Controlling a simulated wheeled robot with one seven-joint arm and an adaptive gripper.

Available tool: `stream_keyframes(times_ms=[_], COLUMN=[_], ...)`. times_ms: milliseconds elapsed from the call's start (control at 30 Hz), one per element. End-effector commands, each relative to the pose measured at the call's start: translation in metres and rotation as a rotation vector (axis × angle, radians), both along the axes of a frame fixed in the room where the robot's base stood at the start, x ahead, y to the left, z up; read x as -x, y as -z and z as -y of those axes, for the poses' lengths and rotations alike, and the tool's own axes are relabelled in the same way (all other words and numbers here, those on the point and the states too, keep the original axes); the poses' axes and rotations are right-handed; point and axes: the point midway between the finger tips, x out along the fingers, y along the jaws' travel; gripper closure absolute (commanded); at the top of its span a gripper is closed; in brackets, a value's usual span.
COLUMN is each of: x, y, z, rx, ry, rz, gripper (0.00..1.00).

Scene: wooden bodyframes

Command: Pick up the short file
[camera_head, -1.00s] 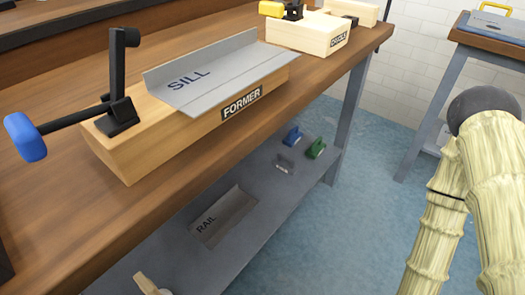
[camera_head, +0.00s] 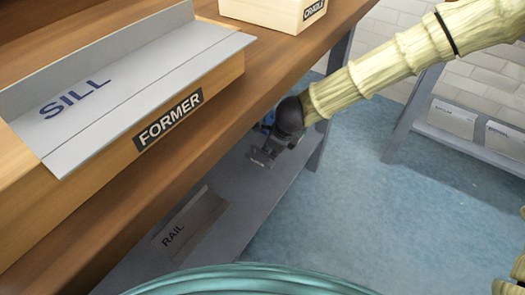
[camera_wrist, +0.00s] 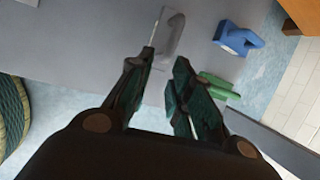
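My gripper (camera_wrist: 165,62) is open in the wrist view, with its two dark fingers apart. A pale grey handled tool (camera_wrist: 172,32) lies on the lower shelf just beyond the fingertips, roughly in line with the gap. A blue tool (camera_wrist: 238,38) and a green tool (camera_wrist: 220,86) lie to its right. No readable name marks any of them as the short file, so I cannot tell which it is. In the head view my gripper (camera_head: 268,150) is low by the shelf, and part of the blue tool (camera_head: 268,118) shows behind my wrist.
The bench top above the shelf (camera_head: 240,215) carries the FORMER block (camera_head: 190,115) with the SILL sheet (camera_head: 140,75), and the CRADLE block (camera_head: 270,12). A RAIL piece (camera_head: 190,230) lies on the shelf. Open blue floor (camera_head: 400,200) lies to the right.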

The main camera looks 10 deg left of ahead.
Motion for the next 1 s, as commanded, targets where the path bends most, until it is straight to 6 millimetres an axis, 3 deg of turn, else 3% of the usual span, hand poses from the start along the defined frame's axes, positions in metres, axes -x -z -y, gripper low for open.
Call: stream_keyframes(times_ms=[100, 167, 533, 1000], x=[-0.007, -0.009, -0.021, -0.030], y=[-0.018, -0.020, 0.022, 0.049], z=[-0.013, -0.016, -0.029, -0.036], rx=[-0.045, -0.055, -0.055, -0.055], ry=[0.056, 0.068, 0.068, 0.068], rz=[-0.014, -0.017, -0.019, -0.018], gripper=[0.79, 0.79, 0.79, 0.79])
